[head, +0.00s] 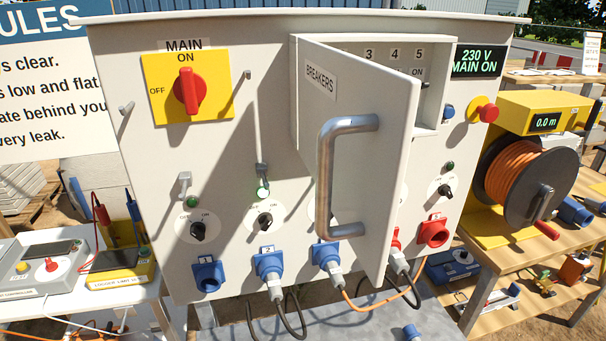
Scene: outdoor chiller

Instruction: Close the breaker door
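The breaker door (357,152) is a light grey panel labelled BREAKERS on the front of the grey power cabinet (125,60). It stands open, swung out toward me, and shows at a steep angle. It carries a large metal D-shaped handle (325,180). To its right the breaker recess (425,110) is exposed, with labels 3, 4, 5 and ON showing. The door hides the rest of the recess and part of the cabinet front. My gripper is not in view.
Blue plugs (269,264) and cables hang below the door. A red main switch (188,91) is at upper left, and a red stop button (487,112) is at right. An orange cable reel (515,175) stands on the right bench. A white table (90,312) is at left.

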